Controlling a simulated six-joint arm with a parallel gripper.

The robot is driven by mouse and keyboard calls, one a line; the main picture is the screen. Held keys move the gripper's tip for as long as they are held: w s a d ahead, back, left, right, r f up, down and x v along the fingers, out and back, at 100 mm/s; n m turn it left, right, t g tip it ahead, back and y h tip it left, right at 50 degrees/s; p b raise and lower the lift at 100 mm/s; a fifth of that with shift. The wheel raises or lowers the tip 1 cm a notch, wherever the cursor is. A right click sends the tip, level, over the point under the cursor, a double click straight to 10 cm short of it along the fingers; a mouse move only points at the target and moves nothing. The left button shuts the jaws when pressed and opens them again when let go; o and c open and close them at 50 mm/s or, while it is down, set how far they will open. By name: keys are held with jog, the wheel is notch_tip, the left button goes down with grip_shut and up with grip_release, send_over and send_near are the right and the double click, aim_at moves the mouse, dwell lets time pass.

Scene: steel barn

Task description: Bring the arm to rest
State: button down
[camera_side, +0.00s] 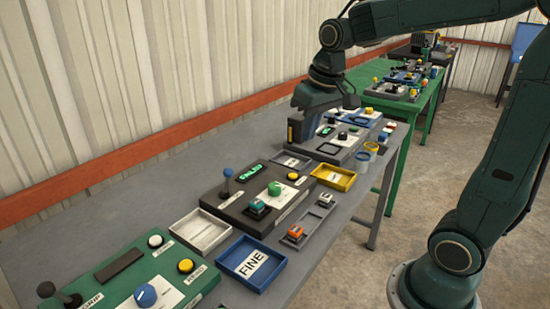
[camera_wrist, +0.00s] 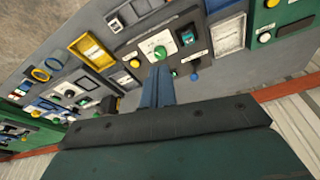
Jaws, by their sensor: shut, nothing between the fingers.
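My gripper (camera_side: 297,131) hangs from my dark green arm above the grey bench, near the back edge by the wall. In the wrist view its two blue-grey fingers (camera_wrist: 157,78) lie together with nothing between them. They point towards a dark test panel (camera_side: 248,212) with a green knob (camera_side: 274,188), which also shows in the wrist view (camera_wrist: 160,52). The panel's display (camera_side: 251,176) shows lit green letters. I cannot tell from these views whether the fingertips touch anything, but no object is held.
A blue tray (camera_side: 242,279) marked FINE, a white tray (camera_side: 183,236) and a yellow tray (camera_side: 347,178) stand on the grey bench (camera_side: 335,224). A green panel (camera_side: 124,287) is in front. The corrugated wall (camera_side: 120,80) runs close behind.

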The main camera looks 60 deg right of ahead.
jog(key=s+a+n+t, duration=0.1)
jog(key=s+a, duration=0.2)
jog(key=s, duration=0.4)
jog(key=s+a+n+t, duration=0.1)
jog(key=s+a, duration=0.3)
jog(key=s, duration=0.4)
jog(key=shift+s+f+n+t+y, duration=0.15)
jog(key=shift+f+n+t+y, duration=0.15)
jog(key=shift+n, duration=0.1)
